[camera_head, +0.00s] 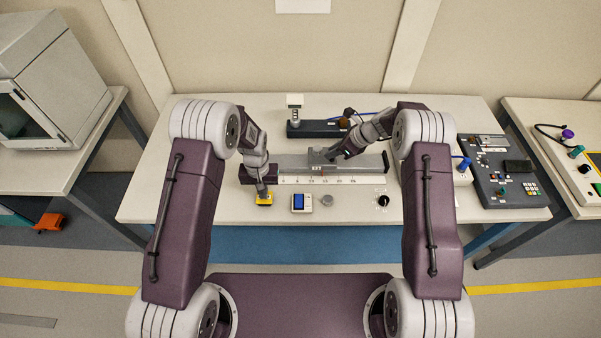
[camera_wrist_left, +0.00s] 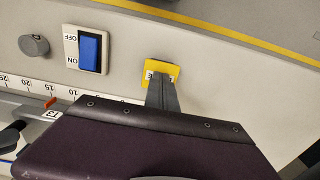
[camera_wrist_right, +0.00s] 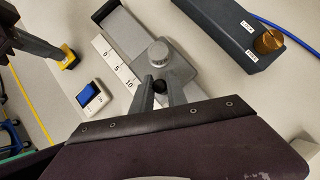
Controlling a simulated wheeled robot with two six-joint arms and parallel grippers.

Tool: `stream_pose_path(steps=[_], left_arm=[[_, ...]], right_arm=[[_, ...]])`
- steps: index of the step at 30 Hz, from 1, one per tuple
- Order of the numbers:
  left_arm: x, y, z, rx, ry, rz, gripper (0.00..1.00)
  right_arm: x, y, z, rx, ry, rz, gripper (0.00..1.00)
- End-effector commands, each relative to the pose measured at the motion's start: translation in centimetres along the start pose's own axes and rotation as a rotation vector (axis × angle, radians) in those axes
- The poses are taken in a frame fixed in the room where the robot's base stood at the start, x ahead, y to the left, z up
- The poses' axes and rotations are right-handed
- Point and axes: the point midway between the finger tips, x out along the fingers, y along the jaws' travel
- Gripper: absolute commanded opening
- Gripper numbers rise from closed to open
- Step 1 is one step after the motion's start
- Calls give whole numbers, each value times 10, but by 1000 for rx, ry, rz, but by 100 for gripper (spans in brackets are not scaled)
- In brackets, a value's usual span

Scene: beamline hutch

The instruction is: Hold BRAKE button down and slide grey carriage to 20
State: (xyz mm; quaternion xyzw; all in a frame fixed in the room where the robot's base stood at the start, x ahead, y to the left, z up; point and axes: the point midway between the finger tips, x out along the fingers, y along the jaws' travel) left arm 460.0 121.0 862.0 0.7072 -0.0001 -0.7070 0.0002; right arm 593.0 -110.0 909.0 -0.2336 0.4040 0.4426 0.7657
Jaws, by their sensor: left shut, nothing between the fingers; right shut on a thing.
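The grey carriage (camera_head: 316,158) sits on a rail (camera_head: 368,162) over a white scale (camera_head: 340,180). Its red pointer (camera_wrist_left: 50,102) lies around 10 to 15; the exact reading is too small to tell. My right gripper (camera_head: 338,154) is shut on the carriage's dark post (camera_wrist_right: 160,87), beside a round grey knob (camera_wrist_right: 158,52). The yellow button block (camera_head: 265,199) stands in front of the rail's left end. My left gripper (camera_head: 262,190) is shut and empty, its tips down on the block (camera_wrist_left: 161,71). They hide part of its label and the button, so how far it is pressed cannot be told.
A blue ON/OFF switch (camera_wrist_left: 90,52) and a grey knob (camera_wrist_left: 34,45) stand right of the yellow block in the head view. A dark unit with a brass knob (camera_wrist_right: 268,41) lies behind the rail. A control panel (camera_head: 500,175) is at right.

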Motion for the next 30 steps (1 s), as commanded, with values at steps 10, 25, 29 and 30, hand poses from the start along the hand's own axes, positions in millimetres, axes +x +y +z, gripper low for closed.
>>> stream_pose_path(steps=[10,25,29,30], left_arm=[[1,0,1,0,-3,-1,0],[1,0,1,0,-3,-1,0],[1,0,1,0,-3,-1,0],[1,0,1,0,-3,0,0]], right_arm=[[-11,-12,-17,3,1,-2,0],[-26,-27,-38,1,1,-2,0],[-29,-30,-43,0,1,-2,0],[-29,-30,-44,1,1,-2,0]])
